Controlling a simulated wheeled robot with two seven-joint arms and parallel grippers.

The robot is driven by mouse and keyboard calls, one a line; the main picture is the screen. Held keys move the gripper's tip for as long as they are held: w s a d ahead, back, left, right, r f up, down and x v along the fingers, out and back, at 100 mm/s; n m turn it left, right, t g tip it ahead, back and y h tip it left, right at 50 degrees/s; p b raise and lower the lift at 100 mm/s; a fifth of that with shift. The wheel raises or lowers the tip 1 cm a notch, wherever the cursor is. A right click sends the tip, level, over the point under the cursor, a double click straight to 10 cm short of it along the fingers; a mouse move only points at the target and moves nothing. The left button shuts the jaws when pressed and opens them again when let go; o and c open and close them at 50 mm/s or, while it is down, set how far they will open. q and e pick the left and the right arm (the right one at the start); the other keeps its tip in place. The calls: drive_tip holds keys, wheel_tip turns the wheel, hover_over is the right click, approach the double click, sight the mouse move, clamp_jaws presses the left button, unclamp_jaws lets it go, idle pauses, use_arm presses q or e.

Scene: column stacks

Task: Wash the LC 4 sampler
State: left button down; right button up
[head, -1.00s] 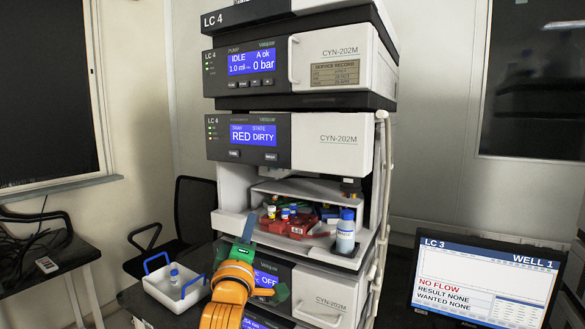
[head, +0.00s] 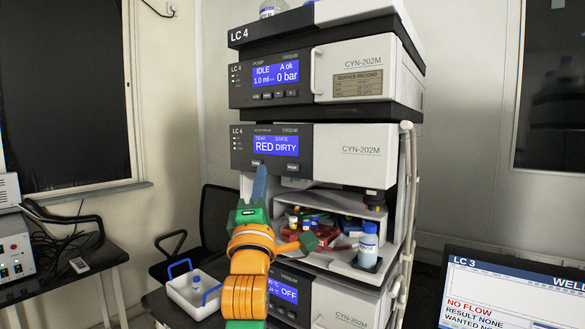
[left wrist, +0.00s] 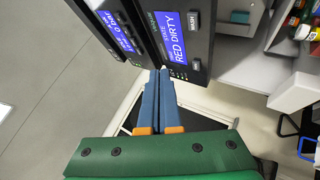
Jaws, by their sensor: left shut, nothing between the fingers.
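The LC 4 sampler (head: 355,140) is the second unit down the stack, and its blue display (head: 276,146) reads RED and DIRTY. The same display shows turned sideways in the left wrist view (left wrist: 171,37). The WASH button (left wrist: 193,20) sits beside it there, with a second button (left wrist: 196,65) nearer my fingers; in the head view the WASH button (head: 292,167) is at the right under the display. My left gripper (head: 259,168) is shut and empty, its blue fingers pointing up near the left button; contact cannot be told. My right gripper is out of view.
Below the sampler is an open bay with red racks, vials and a capped bottle (head: 368,243). The pump unit (head: 345,75) above reads IDLE. A white tray with blue handles (head: 193,290) lies lower left. An LC 3 monitor (head: 515,290) stands at the right.

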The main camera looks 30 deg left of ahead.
sight(293, 167)
use_arm(q)
drive_tip(key=shift+w+d, duration=0.2)
drive_tip(key=shift+w, duration=1.6)
drive_tip(key=shift+w+d, duration=0.15)
drive_tip(key=shift+w, duration=1.65)
drive_tip(key=shift+w, duration=0.4)
drive_tip(key=shift+w+p, duration=0.4)
drive_tip(key=shift+s+b, duration=0.4)
drive_tip(key=shift+s, duration=0.4)
drive_tip(key=shift+s+f, duration=0.1)
